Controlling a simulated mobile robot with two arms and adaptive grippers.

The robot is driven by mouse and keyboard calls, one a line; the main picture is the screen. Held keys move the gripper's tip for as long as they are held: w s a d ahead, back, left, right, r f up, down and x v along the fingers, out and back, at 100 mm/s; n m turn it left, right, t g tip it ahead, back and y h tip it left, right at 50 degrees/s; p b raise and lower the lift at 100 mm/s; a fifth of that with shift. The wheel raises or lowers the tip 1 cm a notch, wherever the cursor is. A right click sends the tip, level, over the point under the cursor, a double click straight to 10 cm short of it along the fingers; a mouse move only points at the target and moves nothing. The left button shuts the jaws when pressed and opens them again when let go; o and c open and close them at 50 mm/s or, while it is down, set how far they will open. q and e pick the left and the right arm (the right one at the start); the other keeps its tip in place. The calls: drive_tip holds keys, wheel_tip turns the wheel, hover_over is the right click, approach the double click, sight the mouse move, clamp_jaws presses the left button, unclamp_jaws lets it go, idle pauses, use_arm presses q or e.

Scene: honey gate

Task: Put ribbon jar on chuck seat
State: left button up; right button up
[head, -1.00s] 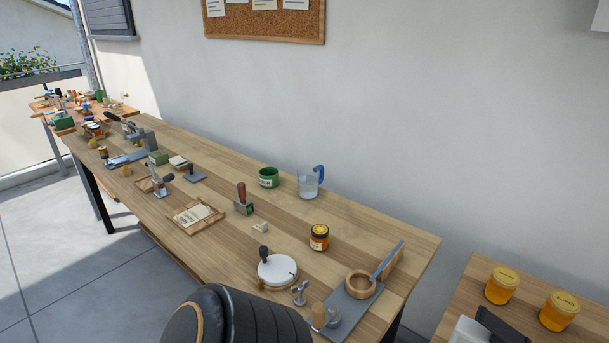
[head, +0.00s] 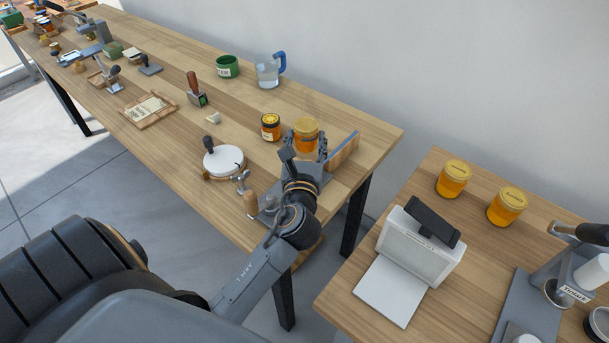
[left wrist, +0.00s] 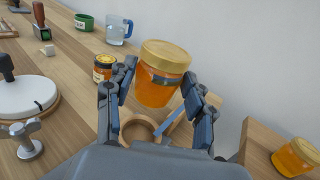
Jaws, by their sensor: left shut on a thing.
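The ribbon jar (head: 306,133) is an amber honey jar with a gold lid and a dark band round it; it also shows in the left wrist view (left wrist: 163,72). My left gripper (head: 305,146) is shut on it, one finger on each side, and holds it slightly tilted in the left wrist picture. The chuck seat, a round wooden ring (left wrist: 126,128), shows below the jar in the left wrist view, partly hidden by the gripper. The jar appears above it and apart from it. In the head view my gripper hides the ring. My right gripper is not in view.
A wooden board (head: 344,149) stands beside the seat. Two gold-lidded jars (head: 454,179) (head: 507,206) stand on the right-hand table.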

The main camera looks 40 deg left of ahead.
use_arm(q)
wheel_tip(320, 180, down, 5)
drive_tip(key=shift+w+b, duration=0.1)
drive_tip(key=shift+b, duration=0.7)
drive_tip(key=shift+f, duration=0.7)
wheel_tip(320, 180, down, 2)
drive_tip(key=shift+f+b, duration=0.25)
drive_tip(key=shift+b, duration=0.5)
drive_tip(key=shift+f, duration=0.45)
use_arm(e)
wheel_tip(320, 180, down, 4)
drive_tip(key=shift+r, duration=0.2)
use_arm(q)
drive_tip(key=o, duration=1.3)
drive_tip(key=shift+o, duration=0.2)
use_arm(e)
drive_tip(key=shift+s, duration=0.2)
